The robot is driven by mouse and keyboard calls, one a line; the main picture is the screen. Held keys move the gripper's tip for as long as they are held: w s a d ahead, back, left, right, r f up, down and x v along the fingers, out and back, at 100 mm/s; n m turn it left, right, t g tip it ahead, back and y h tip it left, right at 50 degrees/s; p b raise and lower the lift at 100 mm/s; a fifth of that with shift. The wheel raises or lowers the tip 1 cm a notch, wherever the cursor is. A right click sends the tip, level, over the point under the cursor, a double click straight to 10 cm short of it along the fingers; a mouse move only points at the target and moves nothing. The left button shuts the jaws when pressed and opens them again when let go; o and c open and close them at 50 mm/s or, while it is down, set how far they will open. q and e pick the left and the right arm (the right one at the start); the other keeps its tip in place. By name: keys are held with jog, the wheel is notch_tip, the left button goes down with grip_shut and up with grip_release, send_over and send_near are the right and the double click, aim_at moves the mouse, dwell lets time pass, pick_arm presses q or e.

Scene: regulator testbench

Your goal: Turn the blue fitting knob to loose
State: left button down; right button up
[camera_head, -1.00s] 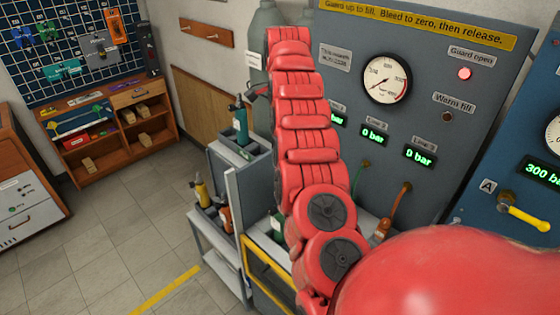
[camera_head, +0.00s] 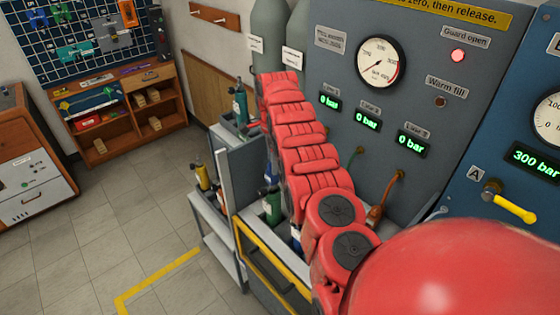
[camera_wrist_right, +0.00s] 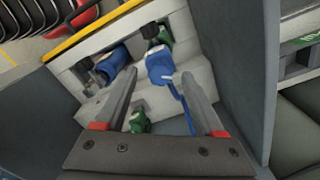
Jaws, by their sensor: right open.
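A blue fitting (camera_wrist_right: 160,66) with a blue hose (camera_wrist_right: 187,108) shows in the right wrist view, in a grey bay. My right gripper (camera_wrist_right: 161,77) is open, its two fingers pointing toward the fitting. The fitting appears between and just beyond the fingertips; I cannot tell whether they touch it. Its knob marking is not readable. A second blue body (camera_wrist_right: 112,64) lies to its left, and a green cylinder (camera_wrist_right: 160,37) behind it. In the head view my red right arm hides part of the bay, and the right fingers are not clear. My left gripper is not in view.
Grey bay walls (camera_wrist_right: 252,70) stand close beside my right gripper. The grey panel has a round gauge (camera_head: 382,62), a lit red "Guard open" lamp (camera_head: 458,55) and displays (camera_head: 367,119) reading 0 bar. A yellow-edged guard (camera_head: 270,255) fronts the bay. The floor at left is clear.

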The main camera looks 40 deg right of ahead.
jog(key=shift+f, duration=0.45)
jog(key=shift+a, duration=0.1)
jog(key=shift+r, duration=0.1)
jog(key=shift+c, duration=0.4)
grip_shut()
jog(key=n, duration=0.6)
dwell(1.1)
jog(key=shift+o, duration=0.4)
grip_release()
